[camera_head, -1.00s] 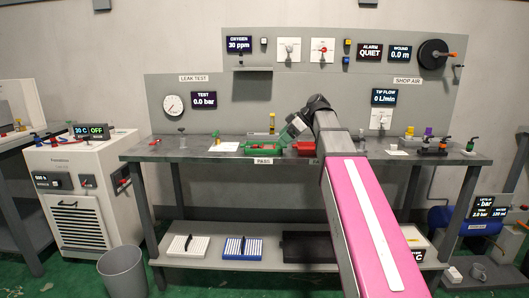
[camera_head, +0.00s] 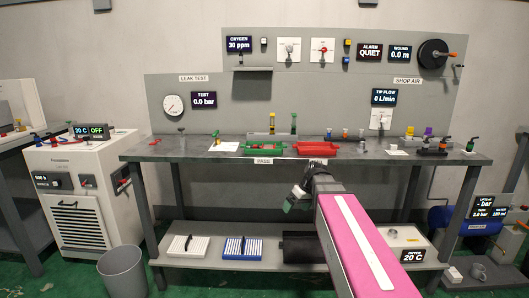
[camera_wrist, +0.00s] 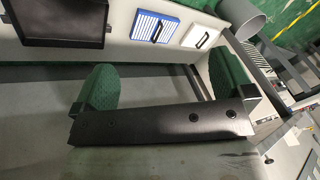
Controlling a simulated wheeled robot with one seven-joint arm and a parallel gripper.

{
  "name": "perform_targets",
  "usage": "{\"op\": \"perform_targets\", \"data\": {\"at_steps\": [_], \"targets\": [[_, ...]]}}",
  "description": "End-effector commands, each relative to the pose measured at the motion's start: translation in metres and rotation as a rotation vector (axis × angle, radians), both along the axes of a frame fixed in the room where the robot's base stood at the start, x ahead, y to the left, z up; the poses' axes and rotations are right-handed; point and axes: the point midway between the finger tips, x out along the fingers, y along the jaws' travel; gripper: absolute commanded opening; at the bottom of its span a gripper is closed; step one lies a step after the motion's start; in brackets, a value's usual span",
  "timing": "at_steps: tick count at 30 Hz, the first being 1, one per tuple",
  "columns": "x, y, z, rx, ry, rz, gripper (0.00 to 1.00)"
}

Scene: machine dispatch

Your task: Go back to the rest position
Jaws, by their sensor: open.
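My gripper (camera_head: 294,198) is below the front edge of the workbench (camera_head: 200,157) in the head view, with my pink arm reaching up to it from the lower right. In the wrist view its two green fingers (camera_wrist: 168,88) stand wide apart with nothing between them. The gripper is open and empty. A green tray (camera_head: 246,149) labelled PASS and a red tray (camera_head: 317,154) stand on the bench top above it. Small coloured parts show in the green tray.
The lower shelf (camera_head: 185,260) holds a white rack (camera_head: 188,246), a blue-and-white rack (camera_head: 243,248) and a dark tray (camera_head: 300,248). A grey bin (camera_head: 122,272) stands on the floor at left. A chiller (camera_head: 75,190) stands behind it. Small fittings stand along the bench top.

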Motion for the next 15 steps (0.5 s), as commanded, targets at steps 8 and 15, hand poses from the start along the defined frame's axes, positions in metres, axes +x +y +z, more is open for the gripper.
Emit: {"op": "perform_targets", "data": {"at_steps": [8, 15], "targets": [[-0.058, -0.027, -0.091, -0.166, 0.111, -0.275, 0.99], [-0.104, -0.049, -0.146, -0.291, 0.155, -0.470, 0.99]]}}
